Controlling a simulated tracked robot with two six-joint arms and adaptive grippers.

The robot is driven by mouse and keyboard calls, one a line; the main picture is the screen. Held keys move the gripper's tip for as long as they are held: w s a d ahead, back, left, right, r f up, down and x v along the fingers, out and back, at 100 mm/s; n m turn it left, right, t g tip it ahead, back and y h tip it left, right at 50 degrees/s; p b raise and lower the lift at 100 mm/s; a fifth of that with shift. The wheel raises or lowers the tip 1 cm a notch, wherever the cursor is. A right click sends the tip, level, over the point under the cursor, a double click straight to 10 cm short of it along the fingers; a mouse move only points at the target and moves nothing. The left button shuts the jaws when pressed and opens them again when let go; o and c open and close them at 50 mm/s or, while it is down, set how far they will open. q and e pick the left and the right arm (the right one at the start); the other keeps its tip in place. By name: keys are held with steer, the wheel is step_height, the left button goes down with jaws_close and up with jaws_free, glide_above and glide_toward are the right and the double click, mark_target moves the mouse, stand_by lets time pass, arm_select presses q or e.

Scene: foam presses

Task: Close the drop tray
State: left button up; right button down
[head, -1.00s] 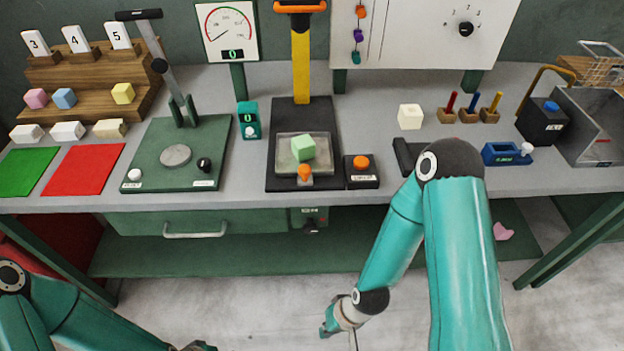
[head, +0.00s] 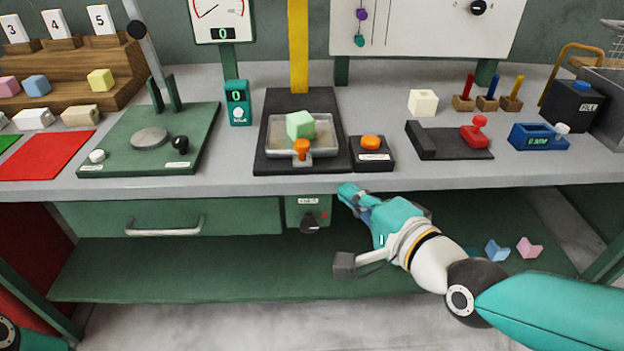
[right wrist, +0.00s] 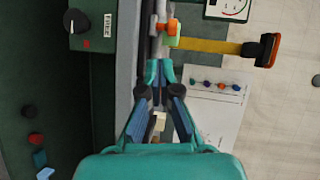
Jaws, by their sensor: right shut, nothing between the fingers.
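The metal tray (head: 272,139) with an orange knob (head: 302,149) at its front sits on the black base of the press with the yellow column. A light green cube (head: 300,124) rests on it. The tray sticks out towards the front of the base. My right gripper (head: 347,191) is shut and empty at the table's front edge, lower and to the right of the knob, apart from it. In the right wrist view the fingertips (right wrist: 159,73) point towards the orange knob (right wrist: 169,26). My left gripper is out of view.
A black box with an orange button (head: 370,143) stands right of the press. A small teal counter (head: 237,103) and a green lever press (head: 150,140) stand to the left. A drawer (head: 90,220) and a control with a dark knob (head: 310,222) lie under the tabletop.

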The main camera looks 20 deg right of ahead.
steer(key=p, duration=0.8)
glide_toward(305, 149)
steer(key=shift+m+t, duration=0.4)
steer(key=p+x, duration=0.6)
steer(key=shift+w+f, duration=0.15)
steer(key=shift+f, duration=0.2)
arm_select(q)
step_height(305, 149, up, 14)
steer(key=shift+p, duration=0.3)
arm_select(e)
steer(key=shift+w+a+f, duration=0.1)
steer(key=shift+w, duration=0.35)
